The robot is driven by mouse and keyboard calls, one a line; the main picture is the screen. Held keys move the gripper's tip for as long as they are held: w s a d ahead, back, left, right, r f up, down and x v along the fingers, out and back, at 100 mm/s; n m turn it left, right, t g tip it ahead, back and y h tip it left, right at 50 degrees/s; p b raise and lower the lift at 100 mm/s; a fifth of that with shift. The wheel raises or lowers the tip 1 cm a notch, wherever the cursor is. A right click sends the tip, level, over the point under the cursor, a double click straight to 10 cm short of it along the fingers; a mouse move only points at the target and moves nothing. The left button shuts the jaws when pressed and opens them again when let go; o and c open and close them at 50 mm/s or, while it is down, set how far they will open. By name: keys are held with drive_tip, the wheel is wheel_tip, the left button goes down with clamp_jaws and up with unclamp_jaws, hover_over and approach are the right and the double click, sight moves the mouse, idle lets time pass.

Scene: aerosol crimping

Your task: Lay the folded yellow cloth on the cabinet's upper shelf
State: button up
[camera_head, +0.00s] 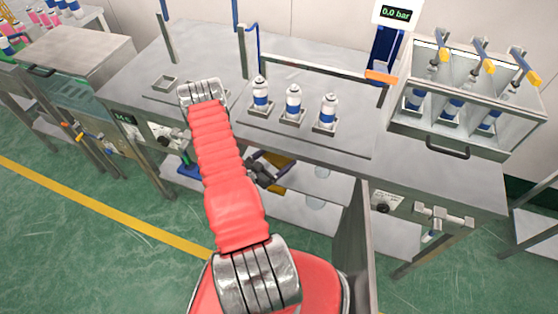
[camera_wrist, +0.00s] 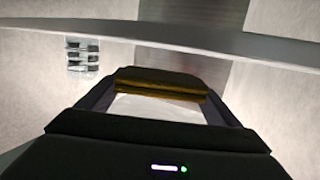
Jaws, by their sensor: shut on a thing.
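The folded yellow cloth (camera_head: 277,177) shows beside my gripper (camera_head: 264,170) in the head view, just beyond my red arm and below the bench's front edge. In the wrist view the cloth (camera_wrist: 160,85) is a dark yellow, layered strip held across the jaws. My gripper is shut on it. The open cabinet under the bench has an upper shelf (camera_head: 330,190), partly hidden behind my arm, gripper and cloth. The cloth appears in front of or at the shelf opening; I cannot tell whether it touches the shelf.
The bench top (camera_head: 330,150) overhangs the cabinet. A grey upright panel (camera_head: 352,250) stands at its right. Three white-and-blue cans stand on the bench. A blue item (camera_head: 188,170) is left of my arm.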

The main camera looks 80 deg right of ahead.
sight(278, 162)
drive_tip(key=shift+f, duration=1.7)
drive_tip(key=o, duration=0.9)
drive_tip(key=shift+f, duration=0.1)
drive_tip(key=shift+v, duration=6.05)
